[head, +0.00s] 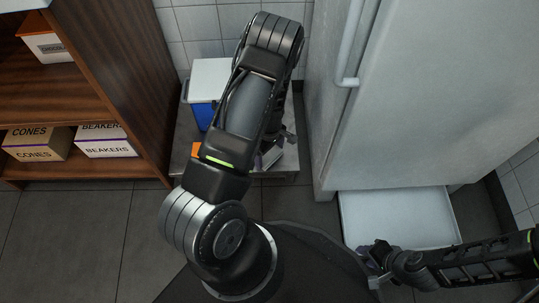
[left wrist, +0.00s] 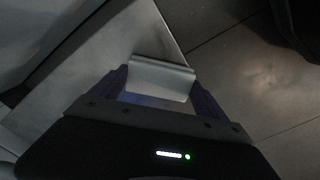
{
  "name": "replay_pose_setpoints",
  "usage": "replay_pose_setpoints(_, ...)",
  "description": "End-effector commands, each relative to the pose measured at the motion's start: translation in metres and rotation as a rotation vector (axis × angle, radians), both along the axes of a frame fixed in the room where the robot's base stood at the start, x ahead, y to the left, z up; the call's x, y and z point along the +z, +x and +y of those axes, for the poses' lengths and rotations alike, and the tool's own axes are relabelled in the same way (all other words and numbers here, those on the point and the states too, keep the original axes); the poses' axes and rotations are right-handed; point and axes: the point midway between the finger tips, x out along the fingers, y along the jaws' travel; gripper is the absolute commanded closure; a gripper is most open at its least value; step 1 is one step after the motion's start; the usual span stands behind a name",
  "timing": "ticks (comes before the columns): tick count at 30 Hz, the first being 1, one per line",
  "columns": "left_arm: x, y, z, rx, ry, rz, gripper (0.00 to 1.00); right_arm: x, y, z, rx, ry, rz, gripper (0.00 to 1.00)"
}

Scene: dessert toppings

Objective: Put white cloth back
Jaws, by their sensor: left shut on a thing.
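In the head view my left gripper (head: 272,153) is low over the right part of a small metal table (head: 283,173), mostly hidden by my arm. I cannot tell whether the cloth touches the table. My right gripper (head: 374,262) is at the lower right, beside a white tray-like surface; its finger gap is unclear.
A blue box with a white lid (head: 211,77) stands on the table, with an orange item (head: 195,149) near its front left. A wooden shelf (head: 117,75) with labelled boxes is left. A large pale fridge (head: 440,90) stands right, above the white tray-like surface (head: 400,215).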

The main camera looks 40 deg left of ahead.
Motion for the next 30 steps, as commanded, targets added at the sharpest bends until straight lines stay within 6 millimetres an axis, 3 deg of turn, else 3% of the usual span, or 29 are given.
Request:
replay_pose_setpoints(12,-0.007,0.001,0.0,0.001,0.001,-0.001,0.52,-0.005,0.001,0.0,-0.001,-0.001,-0.003,0.64)
replay_pose_setpoints(13,-0.007,0.001,0.0,0.001,0.001,-0.002,0.13,-0.004,0.001,0.0,-0.001,-0.001,-0.003,0.64)
replay_pose_setpoints(18,-0.006,0.001,0.0,0.001,0.001,-0.001,0.0,-0.003,0.001,0.0,-0.001,-0.001,-0.003,0.64)
replay_pose_setpoints(26,-0.004,0.001,0.0,0.001,0.001,-0.002,0.0,-0.002,0.001,0.0,-0.001,-0.001,-0.003,0.64)
replay_pose_setpoints(30,0.006,0.001,0.0,0.001,0.001,-0.002,0.0,0.004,0.0,0.0,0.0,0.0,-0.001,0.64)
